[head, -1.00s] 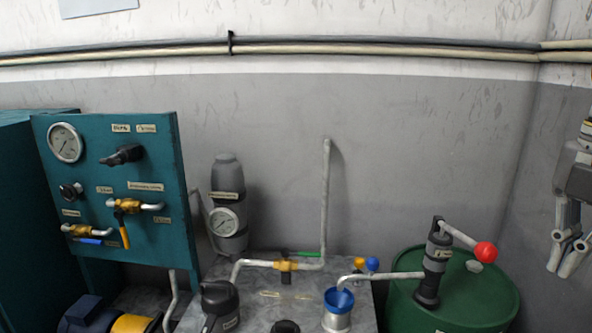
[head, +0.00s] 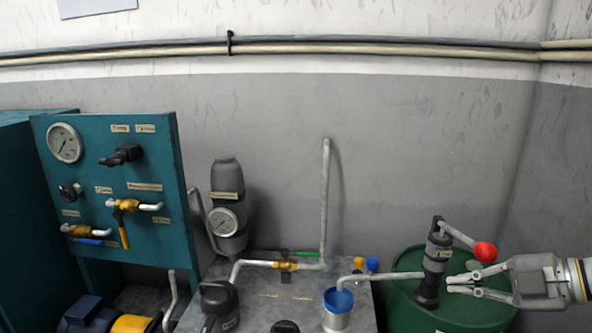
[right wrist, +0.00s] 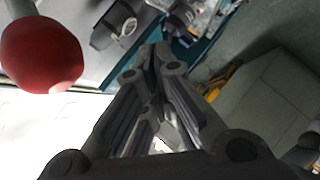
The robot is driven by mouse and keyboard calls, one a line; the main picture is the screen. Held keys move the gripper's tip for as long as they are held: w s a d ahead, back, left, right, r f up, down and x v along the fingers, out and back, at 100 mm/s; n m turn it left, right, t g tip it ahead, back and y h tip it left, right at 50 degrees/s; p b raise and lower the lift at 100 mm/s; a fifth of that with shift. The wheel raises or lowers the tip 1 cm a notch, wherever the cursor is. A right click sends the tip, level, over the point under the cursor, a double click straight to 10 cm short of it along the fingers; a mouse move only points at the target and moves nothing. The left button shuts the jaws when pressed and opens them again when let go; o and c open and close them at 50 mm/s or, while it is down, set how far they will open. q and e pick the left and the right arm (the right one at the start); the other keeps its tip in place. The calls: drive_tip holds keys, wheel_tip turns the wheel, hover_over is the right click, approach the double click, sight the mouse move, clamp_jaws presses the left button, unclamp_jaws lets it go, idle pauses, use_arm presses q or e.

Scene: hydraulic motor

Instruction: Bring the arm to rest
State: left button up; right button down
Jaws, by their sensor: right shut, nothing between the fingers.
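My right gripper (head: 450,284) comes in from the right edge of the head view, low over the green drum (head: 404,292). Its fingers point left, beside the dark hand pump (head: 435,265) on the drum, below the pump's red ball knob (head: 485,252). Whether the fingertips touch the pump, I cannot tell. In the right wrist view, the fingers (right wrist: 158,50) are together with nothing between them. The red knob (right wrist: 42,52) is at the upper left there, apart from the fingers. My left gripper is not in view.
The grey wall (head: 420,150) above the drum is clear.

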drive_tip(key=s+d+f+m+t+h, duration=0.25)
drive_tip(key=f+m+h, duration=0.25)
drive_tip(key=f+m, duration=0.4)
drive_tip(key=s+d+f+m+t+h, duration=0.2)
drive_tip(key=f+m+t+h, duration=0.4)
drive_tip(key=f, duration=0.5)
drive_tip(key=s+a+f+m+g, duration=0.2)
drive_tip(key=s+a+f+g, duration=0.25)
drive_tip(key=s, duration=0.25)
drive_tip(key=s+a+f+m+g+y, duration=0.1)
drive_tip(key=s+a+f+g, duration=0.3)
drive_tip(key=s+a, duration=0.15)
drive_tip(key=s+a+f+m+g, duration=0.2)
drive_tip(key=s+a+f+g, duration=0.25)
drive_tip(key=s, duration=0.35)
wheel_tip(320, 180, down, 28)
drive_tip(key=s+d+r, duration=0.1)
drive_tip(key=s, duration=0.1)
drive_tip(key=s+d+f+g+b, duration=0.1)
drive_tip(key=s+d+f+g, duration=0.1)
drive_tip(key=s+f, duration=1.4)
drive_tip(key=shift+d+b, duration=0.3)
drive_tip(key=shift+d, duration=0.3)
